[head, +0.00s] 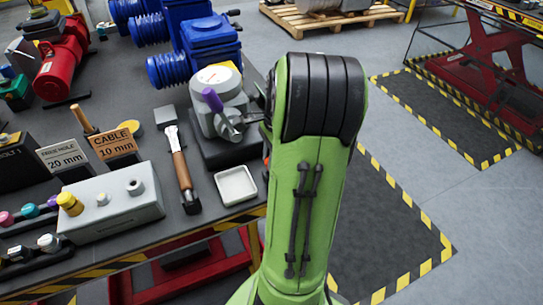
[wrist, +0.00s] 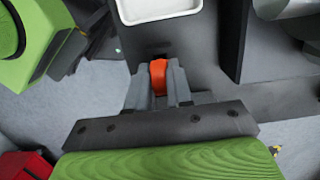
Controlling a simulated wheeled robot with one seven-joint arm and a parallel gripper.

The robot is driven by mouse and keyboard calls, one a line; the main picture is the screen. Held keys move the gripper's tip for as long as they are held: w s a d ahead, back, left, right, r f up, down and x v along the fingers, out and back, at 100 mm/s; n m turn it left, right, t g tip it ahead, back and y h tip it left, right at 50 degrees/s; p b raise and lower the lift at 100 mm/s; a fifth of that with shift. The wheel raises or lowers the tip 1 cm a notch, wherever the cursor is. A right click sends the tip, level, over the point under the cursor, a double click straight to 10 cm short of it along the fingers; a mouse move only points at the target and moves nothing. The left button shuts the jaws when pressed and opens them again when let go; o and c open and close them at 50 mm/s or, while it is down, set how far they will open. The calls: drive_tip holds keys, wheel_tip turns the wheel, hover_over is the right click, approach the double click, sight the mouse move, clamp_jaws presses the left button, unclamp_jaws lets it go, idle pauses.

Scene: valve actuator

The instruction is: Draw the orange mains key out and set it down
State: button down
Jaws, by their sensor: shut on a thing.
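The orange mains key (wrist: 158,68) shows in the wrist view between the two grey fingers of my gripper (wrist: 158,88), which is shut on it. The key's lower part is hidden by the fingers. A shallow white tray (wrist: 150,10) lies beyond the key in the wrist view, apart from it. In the head view the white tray (head: 236,187) sits on the dark bench near its front right corner. I cannot tell how high the key is above the bench.
A grey valve actuator (head: 215,88) with a purple-handled lever stands behind the tray. A hammer (head: 180,165) lies left of the tray. A grey box (head: 110,208) with knobs stands farther left. Blue motors (head: 205,42) stand at the back.

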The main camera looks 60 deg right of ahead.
drive_tip(key=shift+f+b, duration=0.45)
drive_tip(key=shift+f, duration=0.45)
drive_tip(key=c, duration=0.9)
unclamp_jaws()
drive_tip(key=shift+c, duration=0.2)
drive_tip(key=r+p, duration=0.1)
drive_tip(key=r, duration=0.1)
drive_tip(key=r+p, duration=0.1)
drive_tip(key=r, duration=0.2)
drive_tip(key=d+r+p, duration=0.1)
drive_tip(key=r, duration=0.1)
drive_tip(key=shift+s+r, duration=0.25)
drive_tip(key=shift+s, duration=0.05)
